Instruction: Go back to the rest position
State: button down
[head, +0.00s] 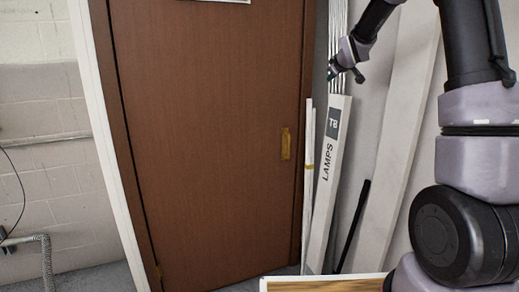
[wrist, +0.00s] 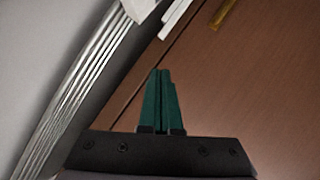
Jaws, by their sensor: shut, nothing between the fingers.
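My gripper shows in the wrist view (wrist: 160,75) with its two green fingers together, shut and with nothing between them. It points toward the brown door (wrist: 255,90). In the head view my arm rises at the right, and its wrist end hangs at the top, in front of the tall tubes and the white lamp box. The fingertips are too small and dark to make out clearly there. The brown door (head: 210,130) is closed and fills the middle of the head view.
A white box marked "T8 LAMPS" (head: 329,175) leans beside the door, with long tubes (head: 337,20) above it. A black rod (head: 354,225) leans to its right. A wood-topped surface with a white edge (head: 325,284) is at the bottom. A grey conduit (head: 47,262) is at the left.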

jog(key=s+r+m+g, duration=0.1)
jog(key=s+r+m, duration=0.25)
jog(key=s, duration=0.65)
jog(key=s+a+f+m+g, duration=0.1)
jog(key=s+m, duration=0.1)
jog(key=s, duration=1)
jog(key=s+a+f+m+g+y, duration=0.1)
jog(key=s+f+m+g, duration=0.1)
jog(key=s, duration=1)
jog(key=s+a+f+m+g, duration=0.1)
jog(key=s+m, duration=0.3)
jog(key=s, duration=0.9)
jog(key=shift+a+f+g+y, duration=0.15)
jog(key=shift+g+y, duration=0.25)
jog(key=shift+g, duration=0.1)
